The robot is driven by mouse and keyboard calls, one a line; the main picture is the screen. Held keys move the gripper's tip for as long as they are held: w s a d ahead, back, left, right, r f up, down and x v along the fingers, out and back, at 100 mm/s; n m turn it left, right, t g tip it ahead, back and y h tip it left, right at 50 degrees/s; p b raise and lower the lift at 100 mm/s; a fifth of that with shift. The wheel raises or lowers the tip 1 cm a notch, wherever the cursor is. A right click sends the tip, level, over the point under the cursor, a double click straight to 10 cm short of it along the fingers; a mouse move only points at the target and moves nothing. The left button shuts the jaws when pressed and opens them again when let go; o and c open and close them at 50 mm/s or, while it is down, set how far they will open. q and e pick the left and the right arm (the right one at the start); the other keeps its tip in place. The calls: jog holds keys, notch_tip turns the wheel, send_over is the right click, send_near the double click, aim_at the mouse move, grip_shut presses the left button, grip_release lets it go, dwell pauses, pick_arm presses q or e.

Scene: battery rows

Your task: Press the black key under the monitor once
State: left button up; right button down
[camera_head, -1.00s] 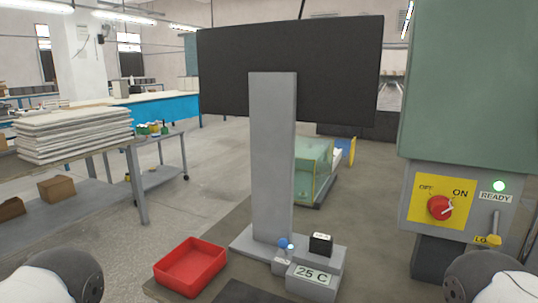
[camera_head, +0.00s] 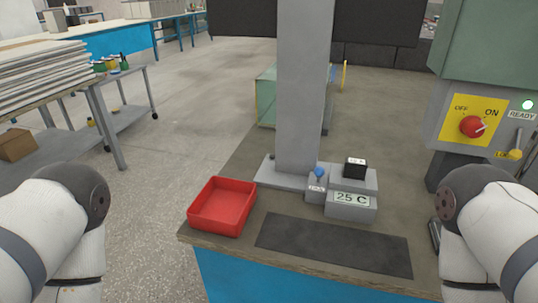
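The black key (camera_head: 355,169) is a small dark block with a white label on top. Parts of my two arms show at the lower left and lower right. Neither gripper is in view, and nothing touches the key.
A blue knob (camera_head: 319,172) stands just left of the key. A red tray (camera_head: 222,205) and a dark mat (camera_head: 334,246) lie on the table (camera_head: 262,205).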

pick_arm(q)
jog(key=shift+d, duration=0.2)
